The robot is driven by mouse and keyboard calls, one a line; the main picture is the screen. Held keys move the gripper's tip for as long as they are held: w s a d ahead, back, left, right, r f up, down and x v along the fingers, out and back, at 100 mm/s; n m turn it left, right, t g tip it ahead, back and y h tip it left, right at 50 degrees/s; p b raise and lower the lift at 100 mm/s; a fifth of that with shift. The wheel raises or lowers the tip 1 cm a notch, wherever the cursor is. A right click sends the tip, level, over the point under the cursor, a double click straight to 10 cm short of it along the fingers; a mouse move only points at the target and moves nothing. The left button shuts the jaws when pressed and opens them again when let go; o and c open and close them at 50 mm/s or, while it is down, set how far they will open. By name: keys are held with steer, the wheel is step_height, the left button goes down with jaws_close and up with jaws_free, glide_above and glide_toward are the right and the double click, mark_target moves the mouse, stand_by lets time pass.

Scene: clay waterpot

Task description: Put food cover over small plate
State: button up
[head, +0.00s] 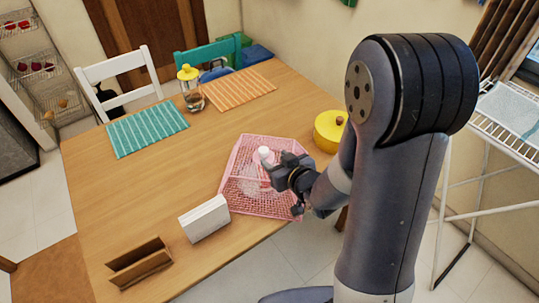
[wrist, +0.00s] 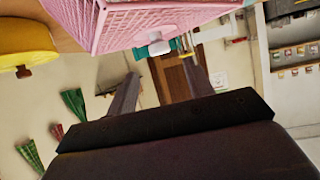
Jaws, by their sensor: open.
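The food cover (head: 240,165) is a pink mesh dome with a white knob (head: 264,152) on top. It sits near the table's front right edge. A pale round shape shows faintly through the mesh; I cannot tell for sure that it is the small plate. My gripper (head: 273,168) is open and empty, beside the knob at the top of the cover. In the wrist view the cover (wrist: 140,25) fills the top, and the white knob (wrist: 160,48) shows just past and between my two fingertips (wrist: 160,72).
A white napkin holder (head: 205,218) stands left of the cover, and a yellow pot (head: 328,132) stands to its right. A wooden holder (head: 140,262) is at front left. Teal (head: 147,130) and orange (head: 240,90) mats and a glass dispenser (head: 191,95) lie farther back.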

steer(key=shift+v, duration=2.4)
